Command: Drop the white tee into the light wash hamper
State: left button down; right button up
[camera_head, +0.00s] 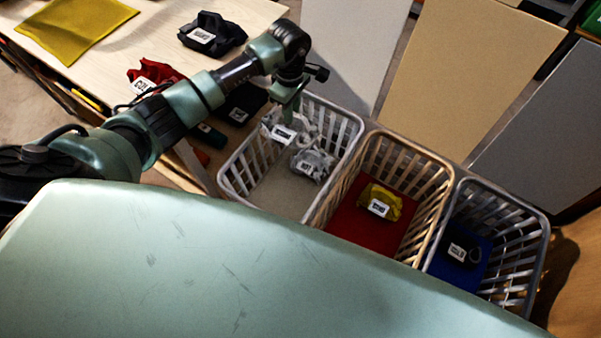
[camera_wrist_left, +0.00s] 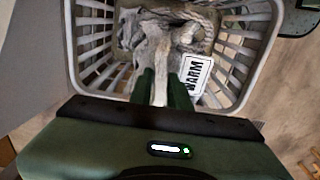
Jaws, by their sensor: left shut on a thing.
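My left gripper (camera_head: 287,113) is over the white hamper (camera_head: 345,125), the leftmost of three baskets. It is shut on the white tee (camera_head: 270,127), a crumpled pale cloth with a white label. In the left wrist view the tee (camera_wrist_left: 158,62) hangs at the fingertips (camera_wrist_left: 165,88), inside the outline of the hamper rim (camera_wrist_left: 72,60), with a label reading WARM beside it. Another crumpled grey-white garment (camera_head: 313,160) with a label lies inside that hamper. I cannot tell whether the tee touches it. My right gripper is not in view.
A tan basket (camera_head: 437,172) with a yellow garment (camera_head: 383,200) and a grey basket (camera_head: 543,232) with a dark item (camera_head: 463,253) stand to the right. On the wooden table (camera_head: 130,50) lie a yellow cloth (camera_head: 75,25), a black garment (camera_head: 212,33) and a red garment (camera_head: 152,75).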

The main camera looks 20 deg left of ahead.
pick_arm(q)
jog(key=shift+f+b, duration=1)
jog(key=shift+f, duration=0.9)
jog(key=c, duration=1.3)
grip_release()
jog(key=shift+o, duration=0.2)
notch_tip(320, 180, up, 8)
jog(key=shift+f+b, duration=0.1)
jog(key=shift+b, duration=0.25)
jog(key=shift+s, duration=0.1)
